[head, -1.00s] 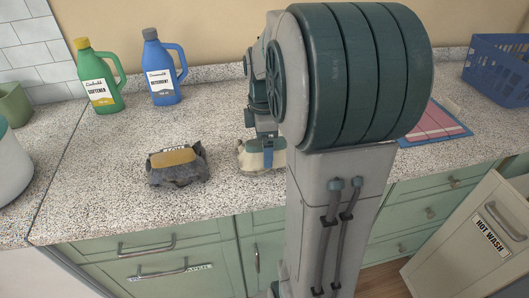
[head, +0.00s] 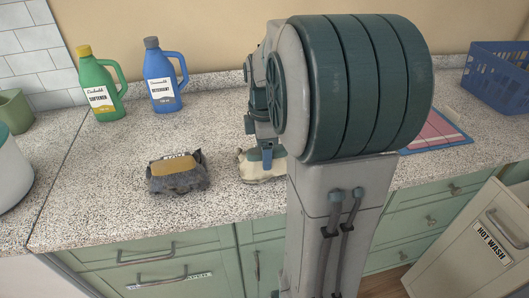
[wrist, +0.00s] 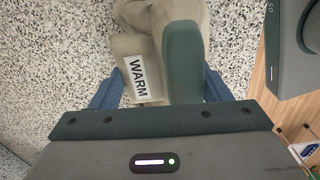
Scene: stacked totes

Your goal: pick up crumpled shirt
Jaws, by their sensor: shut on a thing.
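A crumpled beige shirt (head: 262,176) is on the counter near its front edge, partly hidden by my arm in the head view. In the wrist view the beige cloth (wrist: 190,12) carries a white "WARM" label (wrist: 137,77) and a dark green band (wrist: 183,65). My gripper (wrist: 162,88) has its two blue fingers on either side of the cloth, shut on it. In the head view my gripper (head: 267,158) is at the top of the shirt. I cannot tell whether the shirt is clear of the counter.
A crumpled grey cloth with a tan band (head: 177,178) lies to the left. A green softener bottle (head: 99,88) and a blue detergent bottle (head: 162,80) stand behind. A blue basket (head: 497,75) and a pink-and-blue mat (head: 436,132) are right. A "HOT WASH" bin (head: 487,235) stands lower right.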

